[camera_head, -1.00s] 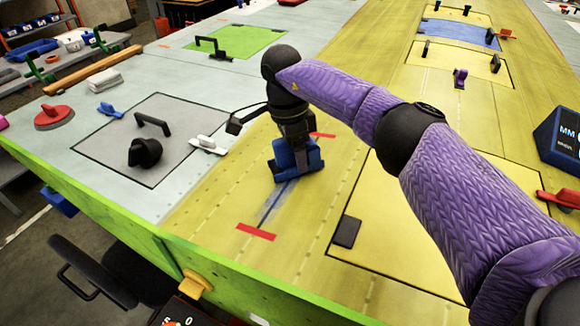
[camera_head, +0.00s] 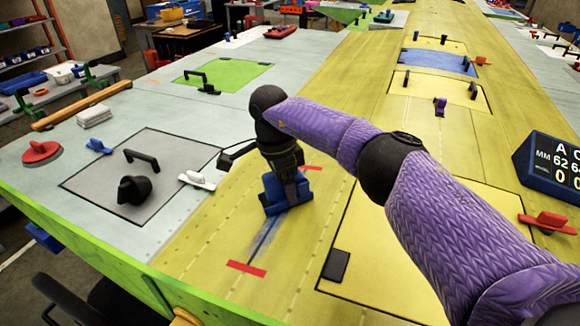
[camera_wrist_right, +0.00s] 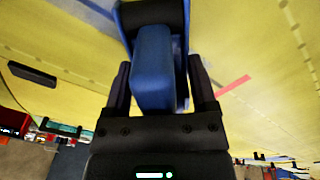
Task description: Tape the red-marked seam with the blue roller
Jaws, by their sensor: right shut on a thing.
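The blue roller (camera_head: 272,197) stands on the yellow wing skin (camera_head: 200,238), on the seam between two red marks. My right gripper (camera_head: 284,168) points down and is shut on its blue handle, which shows between the fingers in the right wrist view (camera_wrist_right: 153,70). The near red mark (camera_head: 246,269) is fully in view. The far red mark (camera_head: 312,168) is partly hidden behind the gripper. A dark blue line with a smudged blue strip (camera_head: 263,240) runs from near the near mark to the roller. The seam under the roller is hidden. My left gripper is out of view.
Left of the seam are a white-handled tool (camera_head: 197,180), a grey panel (camera_head: 100,172) and a black knob (camera_head: 135,190). A small black block (camera_head: 335,265) lies to the right. A blue display box (camera_head: 550,168) stands at the right edge.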

